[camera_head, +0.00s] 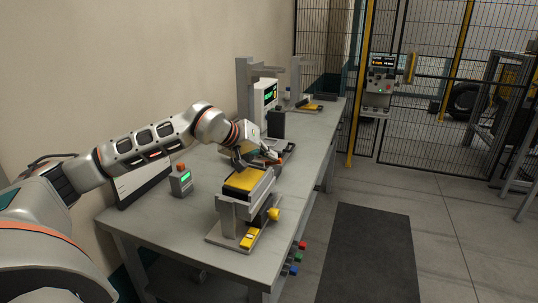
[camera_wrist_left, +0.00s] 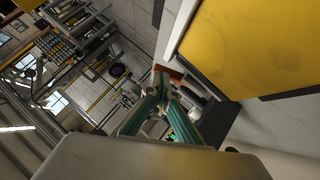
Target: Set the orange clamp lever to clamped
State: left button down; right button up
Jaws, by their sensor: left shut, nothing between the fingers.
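My left gripper (camera_head: 243,160) is over the bench, just behind the yellow-topped fixture (camera_head: 244,180). In the left wrist view, its two greenish fingers (camera_wrist_left: 165,88) meet at the tips, shut with nothing between them. A small orange-brown piece (camera_wrist_left: 170,72), which looks like part of the clamp lever, shows right by the fingertips, beside the fixture's large yellow face (camera_wrist_left: 250,40). I cannot tell whether the fingers touch it. In the head view the lever is largely hidden by the gripper, and its setting cannot be read. My right gripper is out of view.
A grey box with a green display and orange top (camera_head: 181,181) stands on the grey bench (camera_head: 170,222), left of the fixture. A monitor on a post (camera_head: 264,100) stands behind the gripper. A yellow knob (camera_head: 273,214) sticks out from the fixture's right side. The bench front-left is clear.

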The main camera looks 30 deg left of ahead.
pick_arm(q)
jog(key=shift+f, duration=0.1)
jog(key=a+r+p, duration=0.2)
jog(key=r, duration=0.1)
jog(key=s+a+r+p, duration=0.1)
jog(key=r, duration=0.1)
jog(key=shift+r+p, duration=0.1)
jog(key=shift+p, duration=0.2)
jog(key=d+v, duration=0.1)
jog(key=v, duration=0.7)
jog(key=shift+s+r+b, duration=0.3)
jog(key=shift+r+b, duration=0.1)
pick_arm(e)
jog(key=r, duration=0.1)
jog(key=w+r, duration=0.1)
jog(key=r, duration=0.1)
jog(key=shift+w+a, duration=0.1)
jog(key=shift+a, duration=0.1)
pick_arm(q)
jog(key=shift+d+f, duration=0.1)
